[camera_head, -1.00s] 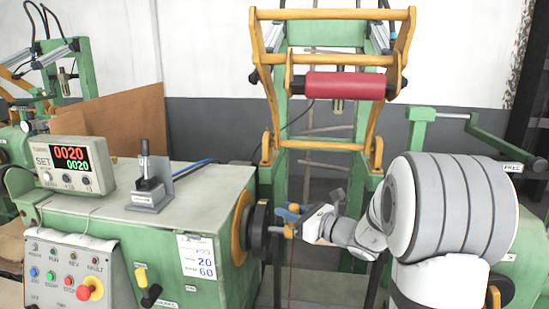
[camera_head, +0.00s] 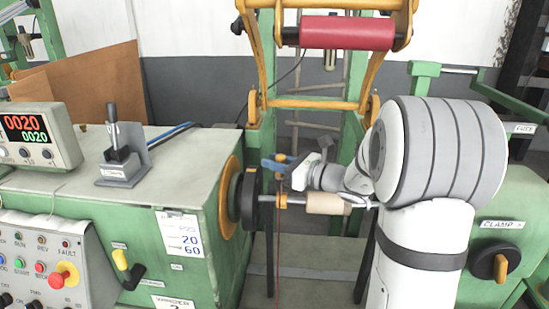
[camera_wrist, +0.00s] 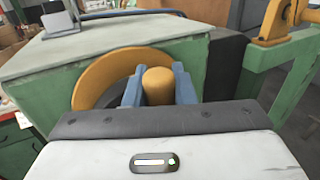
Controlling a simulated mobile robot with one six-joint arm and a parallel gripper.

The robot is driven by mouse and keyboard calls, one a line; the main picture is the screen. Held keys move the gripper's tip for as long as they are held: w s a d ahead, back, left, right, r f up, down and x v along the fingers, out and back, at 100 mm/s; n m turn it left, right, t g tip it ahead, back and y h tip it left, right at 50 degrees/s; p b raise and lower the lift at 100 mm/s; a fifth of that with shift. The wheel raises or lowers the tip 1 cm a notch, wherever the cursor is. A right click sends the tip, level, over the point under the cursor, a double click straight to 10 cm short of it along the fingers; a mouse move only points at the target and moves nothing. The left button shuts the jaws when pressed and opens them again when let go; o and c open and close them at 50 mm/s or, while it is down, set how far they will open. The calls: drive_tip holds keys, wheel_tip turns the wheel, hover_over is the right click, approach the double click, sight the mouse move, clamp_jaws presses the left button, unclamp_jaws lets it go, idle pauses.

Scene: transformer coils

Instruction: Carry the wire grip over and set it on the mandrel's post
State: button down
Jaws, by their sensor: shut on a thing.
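The wire grip is a small orange-yellow knob (camera_wrist: 158,86) between the blue fingers of my gripper (camera_wrist: 158,92) in the wrist view. In the head view my gripper (camera_head: 278,164) is shut on the wire grip (camera_head: 281,158), with a thin reddish wire hanging straight down below it. The mandrel is a pale wooden core (camera_head: 324,203) on a thin horizontal shaft, right of the black chuck (camera_head: 249,200). A small orange piece (camera_head: 283,201) sits on the shaft near the chuck, and I cannot tell if it is the post. My gripper is above the shaft, apparently apart from it.
The green winder housing (camera_head: 200,210) with its yellow-rimmed faceplate (camera_head: 229,196) stands left of my gripper. A red roller (camera_head: 347,32) on a yellow frame is above and behind. A green tailstock (camera_head: 515,215) stands at right. Open space lies below the shaft.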

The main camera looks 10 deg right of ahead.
drive_tip(key=shift+s+d+f, duration=0.1)
drive_tip(key=shift+s+d, duration=0.05)
drive_tip(key=shift+s, duration=0.1)
drive_tip(key=shift+f+b, duration=0.25)
drive_tip(key=shift+b, duration=0.25)
idle(0.4)
drive_tip(key=shift+f+b, duration=0.9)
drive_tip(key=shift+f, duration=0.2)
drive_tip(key=shift+f+b, duration=0.7)
drive_tip(key=shift+f, duration=0.15)
idle(0.3)
drive_tip(key=c, duration=1.1)
unclamp_jaws()
drive_tip(key=shift+f, duration=0.1)
